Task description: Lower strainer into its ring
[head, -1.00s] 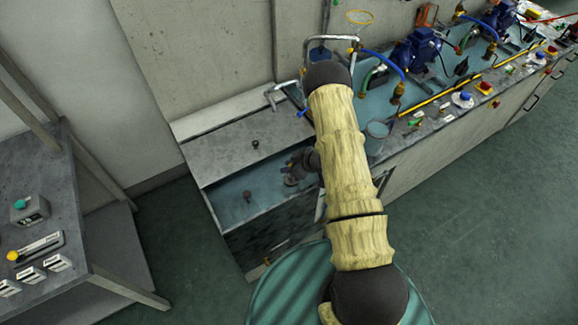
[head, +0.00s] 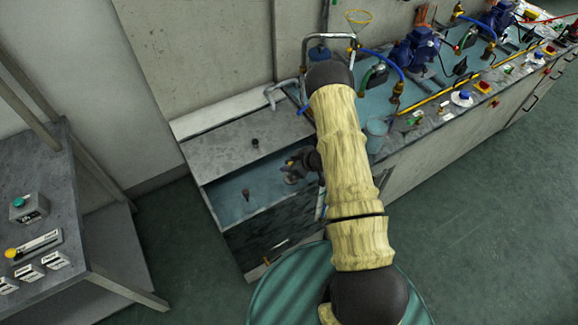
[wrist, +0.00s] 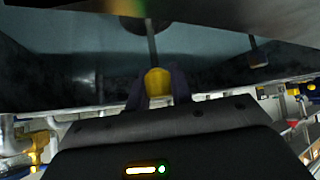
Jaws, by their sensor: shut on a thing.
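My gripper (head: 294,163) is over the open water tank (head: 226,190), at its right end, and is shut on a yellow handle. In the wrist view the yellow handle (wrist: 158,82) sits between my fingers, with a thin stem running from it to a dark round part (wrist: 146,24), which I take as the strainer. I cannot make out the ring, nor whether the strainer touches anything.
A grey lid with a dark knob (head: 255,143) covers the tank's back part. A short dark post (head: 246,194) stands in the tank left of my gripper. A bench with blue pumps (head: 414,50) and hoses runs to the right. A grey table (head: 100,215) is at the left.

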